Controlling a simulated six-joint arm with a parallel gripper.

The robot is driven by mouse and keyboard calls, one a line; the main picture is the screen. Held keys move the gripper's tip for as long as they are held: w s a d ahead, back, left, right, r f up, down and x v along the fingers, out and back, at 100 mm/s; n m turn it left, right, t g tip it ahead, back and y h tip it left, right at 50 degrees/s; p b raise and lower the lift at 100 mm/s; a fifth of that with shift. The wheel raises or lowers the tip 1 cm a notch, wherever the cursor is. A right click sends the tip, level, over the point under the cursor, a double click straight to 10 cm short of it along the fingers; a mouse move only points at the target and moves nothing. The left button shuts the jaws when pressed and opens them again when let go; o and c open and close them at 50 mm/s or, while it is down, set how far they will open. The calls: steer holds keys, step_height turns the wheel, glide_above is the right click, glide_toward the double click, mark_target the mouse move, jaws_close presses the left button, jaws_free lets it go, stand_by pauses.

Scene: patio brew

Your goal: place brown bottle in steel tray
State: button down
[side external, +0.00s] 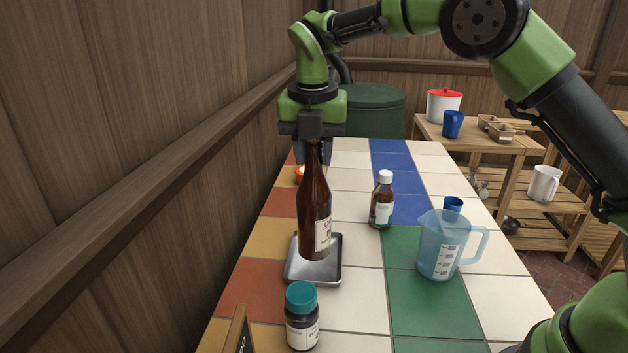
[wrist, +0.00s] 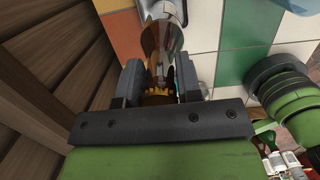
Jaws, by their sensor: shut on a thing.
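The tall brown bottle (side external: 314,212) with a pale label stands upright over the steel tray (side external: 297,273) in the side view. Its base overlaps the tray; I cannot tell whether it touches the tray's floor. My gripper (side external: 313,155) points down and is shut on the bottle's neck. In the wrist view the bottle (wrist: 160,40) shows between the fingers of my gripper (wrist: 158,82), with its cap end close to the palm. Part of the steel tray (wrist: 178,8) shows beyond the bottle at the top of the wrist view.
A dark jar with a teal lid (side external: 301,318) stands in front of the tray. A small brown bottle with a white cap (side external: 382,202) and a clear blue measuring jug (side external: 440,245) stand to the right. A wooden wall (side external: 150,150) runs close along the left.

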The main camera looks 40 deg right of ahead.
mark_target(314, 176)
steer(key=shift+f, duration=2.15)
steer(key=shift+f, duration=0.15)
steer(key=c, duration=0.8)
jaws_free()
